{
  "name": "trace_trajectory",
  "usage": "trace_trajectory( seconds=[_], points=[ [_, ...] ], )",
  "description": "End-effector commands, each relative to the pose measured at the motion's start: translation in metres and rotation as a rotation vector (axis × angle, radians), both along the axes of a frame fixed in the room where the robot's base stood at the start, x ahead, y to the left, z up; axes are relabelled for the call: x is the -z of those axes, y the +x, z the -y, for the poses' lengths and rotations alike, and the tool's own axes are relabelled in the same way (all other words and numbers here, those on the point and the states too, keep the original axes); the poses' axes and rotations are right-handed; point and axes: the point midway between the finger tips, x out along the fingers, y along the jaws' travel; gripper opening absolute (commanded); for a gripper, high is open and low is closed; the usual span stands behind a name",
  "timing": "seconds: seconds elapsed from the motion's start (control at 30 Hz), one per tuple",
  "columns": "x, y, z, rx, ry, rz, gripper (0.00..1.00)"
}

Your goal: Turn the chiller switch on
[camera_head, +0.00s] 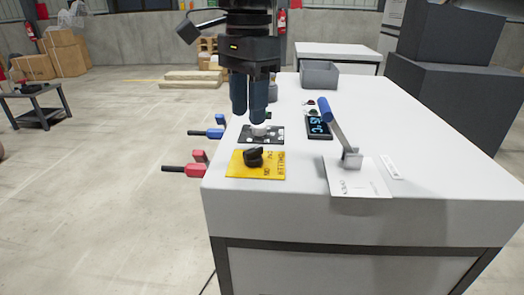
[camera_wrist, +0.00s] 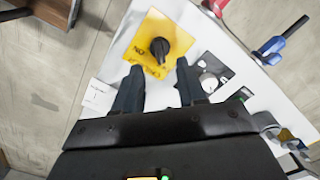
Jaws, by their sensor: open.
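A black rotary knob (camera_head: 254,156) sits on a yellow plate (camera_head: 238,170) near the table's front left corner. In the wrist view the knob (camera_wrist: 160,47) is just beyond my fingertips, on the yellow plate (camera_wrist: 181,40) with dark lettering. A lever with a blue handle (camera_head: 325,109) stands tilted on a white labelled plate (camera_head: 362,185).
A dark display with blue digits (camera_head: 319,127) lies on the white table (camera_head: 400,110). Red (camera_head: 184,170) and blue (camera_head: 206,133) handles stick out past the left edge. A grey bin (camera_head: 320,74) stands at the back. The table's right side is mostly clear.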

Motion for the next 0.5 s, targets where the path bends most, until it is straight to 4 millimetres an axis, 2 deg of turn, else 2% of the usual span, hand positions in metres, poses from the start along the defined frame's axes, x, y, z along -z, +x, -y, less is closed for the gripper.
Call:
trace_trajectory(
  seconds=[0.17, 0.5],
  points=[
    [0.005, 0.004, 0.005, 0.001, -0.02, 0.014, 0.4],
    [0.055, 0.003, 0.005, 0.0, -0.017, 0.012, 0.4]
  ],
)
